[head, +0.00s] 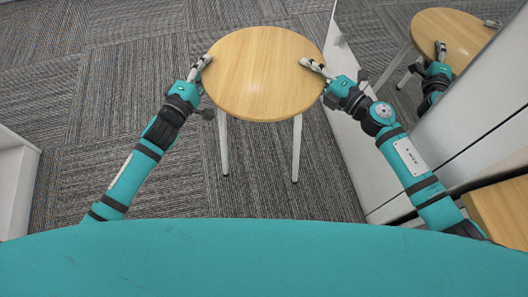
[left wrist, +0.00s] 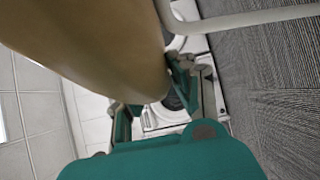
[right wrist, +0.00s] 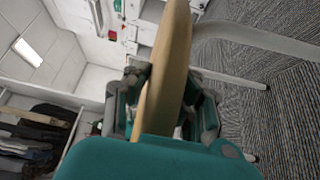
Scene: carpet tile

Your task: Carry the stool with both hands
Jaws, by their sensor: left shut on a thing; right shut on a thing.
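The stool (head: 262,75) has a round light-wood seat and pale legs, two of which show below the seat in the head view. My left gripper (head: 205,63) is shut on the seat's left rim. In the left wrist view the seat (left wrist: 95,45) fills the upper left and hides part of the fingers. My right gripper (head: 308,65) is shut on the seat's right rim. In the right wrist view the seat's edge (right wrist: 172,70) runs between the two fingers. The seat looks roughly level; whether the feet touch the floor I cannot tell.
A white cabinet with a mirror-like face (head: 475,105) stands close on the right and reflects the stool and my right arm. A wooden surface (head: 503,208) is at the lower right. White furniture (head: 15,185) stands at the left edge. Grey carpet (head: 130,50) is clear at the left and behind.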

